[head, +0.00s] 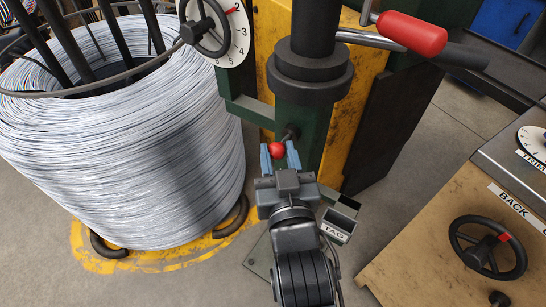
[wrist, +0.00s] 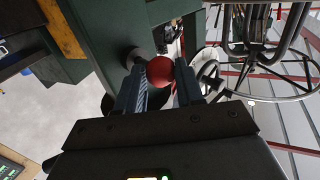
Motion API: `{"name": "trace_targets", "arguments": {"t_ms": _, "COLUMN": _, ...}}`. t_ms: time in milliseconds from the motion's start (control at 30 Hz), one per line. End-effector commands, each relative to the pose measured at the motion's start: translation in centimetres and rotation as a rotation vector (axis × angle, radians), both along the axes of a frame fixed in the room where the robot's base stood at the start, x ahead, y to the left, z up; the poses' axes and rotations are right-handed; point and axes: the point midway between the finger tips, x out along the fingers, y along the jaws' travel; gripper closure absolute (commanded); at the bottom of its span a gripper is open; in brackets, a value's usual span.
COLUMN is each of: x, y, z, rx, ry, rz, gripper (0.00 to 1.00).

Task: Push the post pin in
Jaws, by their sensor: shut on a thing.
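The post pin shows as a red ball knob (head: 277,150) on a short dark stem at the front of the green post (head: 297,118). My gripper (head: 279,158) is at the knob, with its two blue-grey fingers on either side of it. In the wrist view the red knob (wrist: 160,71) sits between the fingertips, and my gripper (wrist: 160,88) is shut on it. A dark collar (wrist: 134,57) shows beside the knob at the post. How deep the pin sits is hidden.
A large wire coil (head: 130,130) stands at left on a yellow floor ring. A white numbered dial (head: 228,35) is above. A red-handled lever (head: 411,33) sticks out at upper right. A TAG box (head: 338,225) is low beside my arm. A bench with a handwheel (head: 487,247) is at right.

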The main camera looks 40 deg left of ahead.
Motion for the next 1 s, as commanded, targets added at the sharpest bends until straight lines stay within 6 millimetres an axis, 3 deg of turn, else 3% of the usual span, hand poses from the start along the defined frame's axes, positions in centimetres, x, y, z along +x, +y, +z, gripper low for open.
{"name": "trace_targets", "arguments": {"t_ms": 333, "x": 0.3, "y": 0.3, "z": 0.1, "rx": 0.003, "ry": 0.000, "rz": 0.004, "gripper": 1.00}}
{"name": "trace_targets", "arguments": {"t_ms": 367, "x": 0.3, "y": 0.3, "z": 0.1, "rx": 0.003, "ry": 0.000, "rz": 0.004, "gripper": 0.62}}
{"name": "trace_targets", "arguments": {"t_ms": 600, "x": 0.3, "y": 0.2, "z": 0.0, "rx": 0.002, "ry": 0.001, "rz": 0.003, "gripper": 0.40}}
{"name": "trace_targets", "arguments": {"t_ms": 1000, "x": -0.8, "y": -1.0, "z": -0.1, "rx": 0.000, "ry": 0.001, "rz": 0.002, "gripper": 0.40}}
